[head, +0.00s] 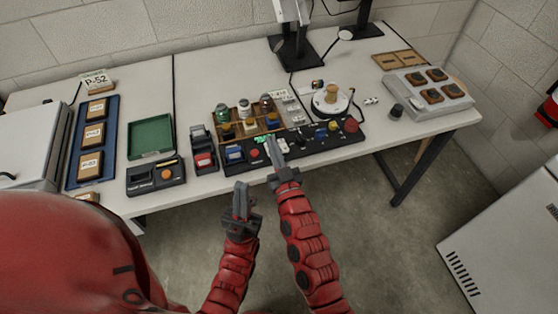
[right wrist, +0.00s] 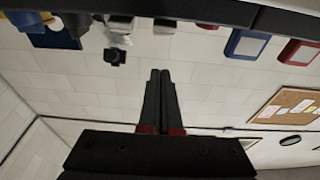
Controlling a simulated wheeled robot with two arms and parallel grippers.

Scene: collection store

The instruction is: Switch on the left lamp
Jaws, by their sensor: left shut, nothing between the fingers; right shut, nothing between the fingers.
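A black control panel (head: 318,144) lies along the table's front edge, with a blue switch (head: 235,153), a red button (head: 254,153), a white switch (head: 283,145) and a red knob (head: 351,125). Bright green (head: 263,139) shows near its middle. I cannot tell which part is the left lamp. My right gripper (head: 270,148) is shut and empty, over the panel's front between the red button and white switch; contact is unclear. Its closed fingers (right wrist: 160,90) also show in the right wrist view. My left gripper (head: 240,188) is shut and empty, in front of the table edge.
A wooden tray (head: 228,127) with several jars stands behind the panel. A white round device (head: 342,103) stands behind it on the right. A black box (head: 155,178) and a green tray (head: 151,137) lie left. A grey box (head: 428,98) stands right. Floor before the table is clear.

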